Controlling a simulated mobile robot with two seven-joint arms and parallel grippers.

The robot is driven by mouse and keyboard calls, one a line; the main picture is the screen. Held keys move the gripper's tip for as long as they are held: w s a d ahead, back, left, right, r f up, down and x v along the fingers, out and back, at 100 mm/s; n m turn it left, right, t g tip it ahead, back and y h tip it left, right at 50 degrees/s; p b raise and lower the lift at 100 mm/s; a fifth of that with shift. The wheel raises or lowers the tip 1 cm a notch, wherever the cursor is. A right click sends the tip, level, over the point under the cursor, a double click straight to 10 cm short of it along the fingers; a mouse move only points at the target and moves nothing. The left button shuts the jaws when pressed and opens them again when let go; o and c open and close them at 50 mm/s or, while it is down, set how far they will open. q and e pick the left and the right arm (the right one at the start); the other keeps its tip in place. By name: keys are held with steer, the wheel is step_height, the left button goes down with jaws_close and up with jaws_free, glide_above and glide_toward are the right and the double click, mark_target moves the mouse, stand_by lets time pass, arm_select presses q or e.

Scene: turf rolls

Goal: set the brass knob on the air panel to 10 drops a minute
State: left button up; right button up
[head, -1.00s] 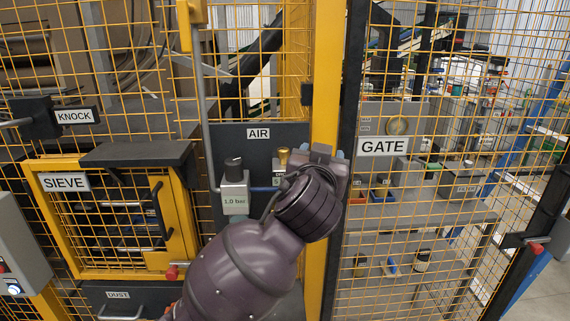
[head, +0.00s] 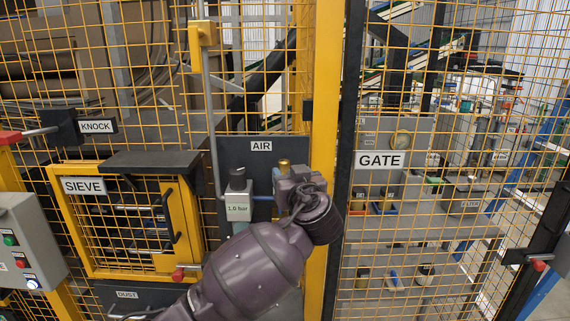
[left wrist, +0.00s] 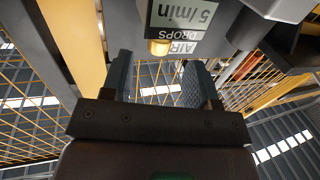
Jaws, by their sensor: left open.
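In the left wrist view, the brass knob (left wrist: 158,47) sits beside a label with DROPS and AIR and a grey-green display (left wrist: 181,14) reading 5/min. My left gripper (left wrist: 159,70) is open, its two fingers spread either side of the knob's line. My right gripper is not in view.
A pressure unit (head: 238,205) reading 1.0 bar stands left of the knob, joined by a blue pipe. The yellow post (head: 326,120) is close on the right, with the mesh gate beyond. The yellow sieve door (head: 130,225) is at lower left.

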mark_target(285, 167)
arm_select(q)
steer(key=p+x, duration=0.1)
steer(key=x, duration=0.3)
steer(key=shift+w, duration=0.15)
steer(key=shift+w+a, duration=0.15)
steer(key=shift+w, duration=0.2)
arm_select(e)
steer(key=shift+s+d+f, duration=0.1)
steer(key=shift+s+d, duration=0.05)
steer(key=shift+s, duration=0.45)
